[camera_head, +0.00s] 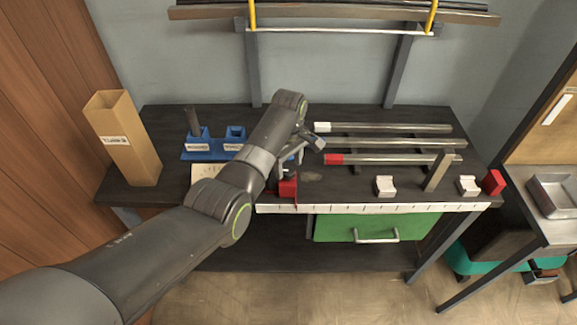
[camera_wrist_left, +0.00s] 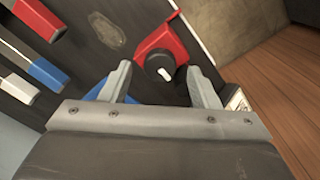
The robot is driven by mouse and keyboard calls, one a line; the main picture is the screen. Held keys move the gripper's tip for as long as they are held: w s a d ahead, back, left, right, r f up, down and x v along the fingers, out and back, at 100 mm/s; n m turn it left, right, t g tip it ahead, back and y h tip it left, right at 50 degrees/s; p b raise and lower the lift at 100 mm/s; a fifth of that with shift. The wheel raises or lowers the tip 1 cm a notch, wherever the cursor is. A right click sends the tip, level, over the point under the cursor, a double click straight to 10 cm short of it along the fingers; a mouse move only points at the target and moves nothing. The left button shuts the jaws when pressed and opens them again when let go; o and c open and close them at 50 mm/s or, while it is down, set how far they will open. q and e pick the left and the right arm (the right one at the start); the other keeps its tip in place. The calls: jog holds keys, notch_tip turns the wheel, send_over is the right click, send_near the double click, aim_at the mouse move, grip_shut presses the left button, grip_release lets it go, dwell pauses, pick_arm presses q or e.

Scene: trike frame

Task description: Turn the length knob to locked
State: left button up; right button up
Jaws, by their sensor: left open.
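The length knob (camera_wrist_left: 160,66) is a round black knob with a white pointer mark, set in a red block (camera_wrist_left: 158,40) in the left wrist view. In the head view the red block (camera_head: 288,187) stands at the left end of the white ruler strip; its knob cannot be made out there. My left gripper (camera_wrist_left: 163,78) is open, with one finger on each side of the knob in the left wrist view. I cannot tell whether the fingers touch it. In the head view my left gripper (camera_head: 298,155) is above and behind the red block. My right gripper is not in view.
The white ruler strip (camera_head: 380,207) runs along the bench's front edge. Metal tubes (camera_head: 390,142) lie on the bench to the right. White blocks (camera_head: 385,186) stand near the ruler. A blue holder (camera_head: 205,153) and a cardboard box (camera_head: 122,138) are at left.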

pick_arm(q)
jog(key=shift+f, duration=0.8)
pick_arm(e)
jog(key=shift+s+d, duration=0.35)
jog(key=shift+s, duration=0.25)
pick_arm(q)
jog(key=shift+c, duration=0.3)
jog(key=c, duration=0.9)
jog(key=shift+c, duration=0.2)
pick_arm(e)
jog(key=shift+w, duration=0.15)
